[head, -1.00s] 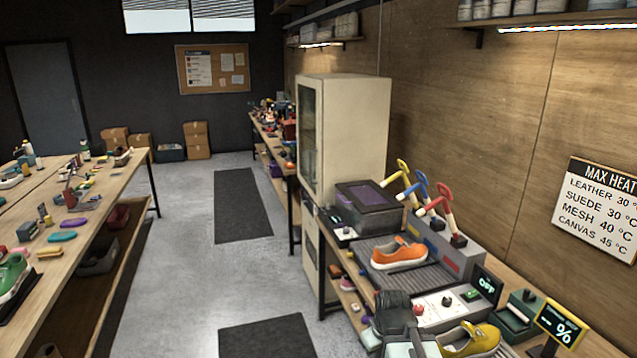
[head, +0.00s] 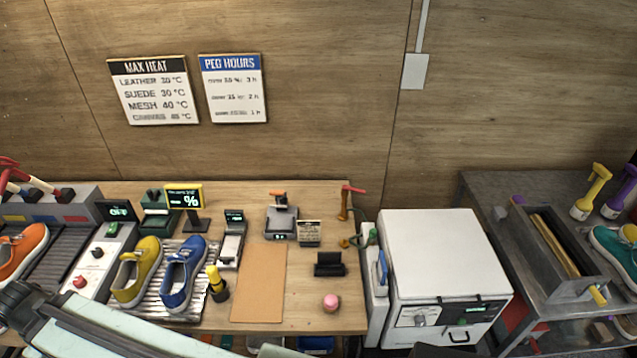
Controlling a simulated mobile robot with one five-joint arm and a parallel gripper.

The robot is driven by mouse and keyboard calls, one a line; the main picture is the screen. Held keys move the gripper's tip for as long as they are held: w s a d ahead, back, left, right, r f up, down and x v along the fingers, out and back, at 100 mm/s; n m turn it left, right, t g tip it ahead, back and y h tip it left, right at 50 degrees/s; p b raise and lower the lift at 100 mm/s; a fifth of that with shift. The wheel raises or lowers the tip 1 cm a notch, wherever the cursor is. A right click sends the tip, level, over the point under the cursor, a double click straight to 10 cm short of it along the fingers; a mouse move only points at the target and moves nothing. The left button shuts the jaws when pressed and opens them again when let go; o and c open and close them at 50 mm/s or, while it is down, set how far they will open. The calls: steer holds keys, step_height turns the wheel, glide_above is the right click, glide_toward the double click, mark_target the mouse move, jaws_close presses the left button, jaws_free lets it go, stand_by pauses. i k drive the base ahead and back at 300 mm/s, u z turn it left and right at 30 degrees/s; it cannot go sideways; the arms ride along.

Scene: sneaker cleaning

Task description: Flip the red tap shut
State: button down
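The red tap is a small red lever (head: 353,189) on top of a thin upright brass-coloured pipe (head: 344,205). It stands at the back right edge of the wooden bench, against the wall. The lever sticks out to the right, roughly level. A second small fitting with a green part (head: 372,237) sits lower, near the white cabinet. My pale arm link crosses the bottom left, with a dark joint at the left edge, far from the tap. My gripper's fingers are not in view.
The wooden bench (head: 310,290) holds a yellow shoe (head: 137,274), a blue shoe (head: 182,275), a brown mat (head: 259,285), a black stand (head: 329,264) and a pink ball (head: 330,303). A white cabinet (head: 440,250) stands just right of the tap. A grey table (head: 480,190) is farther right.

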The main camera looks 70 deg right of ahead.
mark_target(345, 188)
steer(key=z, duration=0.75)
steer(key=i, duration=0.35)
